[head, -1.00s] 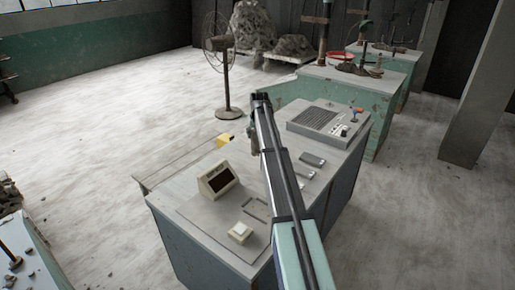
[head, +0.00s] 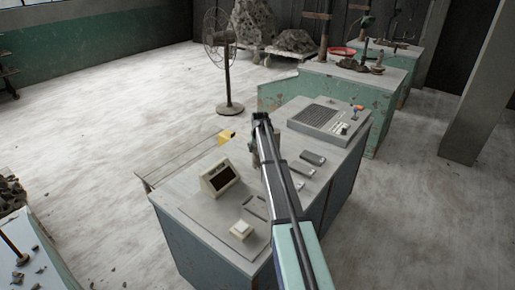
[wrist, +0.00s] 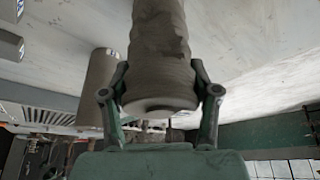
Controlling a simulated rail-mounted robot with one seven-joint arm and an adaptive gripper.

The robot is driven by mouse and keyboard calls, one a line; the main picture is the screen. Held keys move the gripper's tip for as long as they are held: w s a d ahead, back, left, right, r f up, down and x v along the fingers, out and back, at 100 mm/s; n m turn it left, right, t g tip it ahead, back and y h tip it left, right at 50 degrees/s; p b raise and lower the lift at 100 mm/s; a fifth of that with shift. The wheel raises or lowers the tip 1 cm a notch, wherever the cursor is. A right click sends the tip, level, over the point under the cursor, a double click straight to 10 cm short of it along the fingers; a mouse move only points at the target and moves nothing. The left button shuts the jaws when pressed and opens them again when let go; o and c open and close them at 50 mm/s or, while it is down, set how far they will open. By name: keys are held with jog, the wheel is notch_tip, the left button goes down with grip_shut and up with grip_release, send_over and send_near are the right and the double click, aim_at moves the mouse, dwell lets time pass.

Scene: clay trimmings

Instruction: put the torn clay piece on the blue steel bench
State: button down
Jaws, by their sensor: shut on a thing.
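My gripper (wrist: 160,92) is shut on the torn clay piece (wrist: 158,45), a rough grey-brown cylinder between its two fingers in the wrist view. In the head view my gripper (head: 261,118) is at the far end of my arm, over the far part of a grey-topped control desk; the clay is mostly hidden there. A blue-sided bench (head: 38,268) is at the lower left, partly cut off, with rubble and an upright rod on it. The desk's sides (head: 195,235) also look blue-grey; I cannot tell for sure which is the named bench.
The desk carries a small screen (head: 219,178), a white button box (head: 240,231) and a grilled panel (head: 318,118). A standing fan (head: 228,75) is behind it. Green benches (head: 375,100) stand at back right, a pillar (head: 480,100) at right. Open floor lies at left.

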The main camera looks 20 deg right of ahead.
jog(key=shift+f, duration=0.1)
jog(key=shift+c, duration=1.3)
grip_release()
jog(key=b+v, duration=0.3)
jog(key=v, duration=0.9)
